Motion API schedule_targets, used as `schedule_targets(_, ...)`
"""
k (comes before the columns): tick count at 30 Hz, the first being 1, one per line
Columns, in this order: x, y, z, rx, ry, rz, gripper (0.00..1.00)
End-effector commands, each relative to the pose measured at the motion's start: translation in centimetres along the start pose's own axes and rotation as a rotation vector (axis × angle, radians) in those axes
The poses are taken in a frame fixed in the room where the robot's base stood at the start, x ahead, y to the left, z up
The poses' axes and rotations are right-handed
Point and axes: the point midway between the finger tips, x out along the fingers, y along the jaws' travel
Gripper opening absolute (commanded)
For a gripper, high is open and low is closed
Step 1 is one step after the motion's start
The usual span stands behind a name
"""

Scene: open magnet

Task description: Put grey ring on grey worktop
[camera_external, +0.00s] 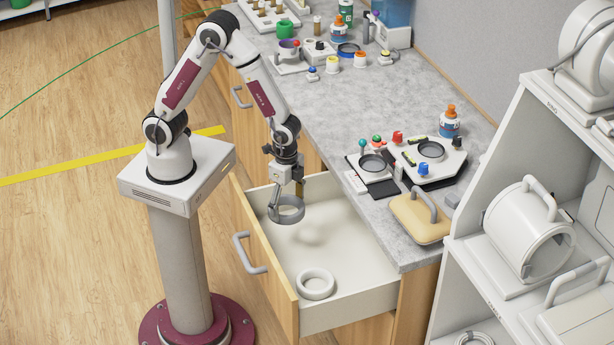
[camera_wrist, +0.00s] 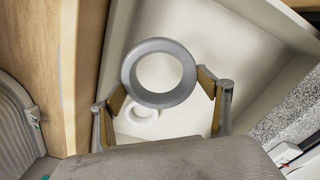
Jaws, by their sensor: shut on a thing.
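The grey ring (camera_external: 287,210) is held by my gripper (camera_external: 286,194) over the open drawer, above its floor. In the wrist view my gripper (camera_wrist: 164,98) has its two fingers at the sides of the grey ring (camera_wrist: 159,101), low on its rim. A white ring (camera_external: 315,284) lies on the drawer floor near the front end; it also shows in the wrist view (camera_wrist: 141,114), partly hidden behind the grey ring. The grey worktop (camera_external: 330,120) is to the right of my gripper, higher than the drawer.
The open drawer (camera_external: 345,297) has walls around the held ring. On the worktop stand two white devices with round parts (camera_external: 430,160), a tan case with a grey handle (camera_external: 418,217), and several bottles and jars at the back. Bare worktop lies along its middle.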

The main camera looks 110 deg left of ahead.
Motion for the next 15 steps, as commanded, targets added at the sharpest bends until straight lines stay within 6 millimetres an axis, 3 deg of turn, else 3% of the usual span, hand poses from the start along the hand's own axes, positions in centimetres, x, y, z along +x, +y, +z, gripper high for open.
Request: schedule_targets(15, 1.9, -0.7, 1.7, 0.423, 0.001, 0.000, 0.46)
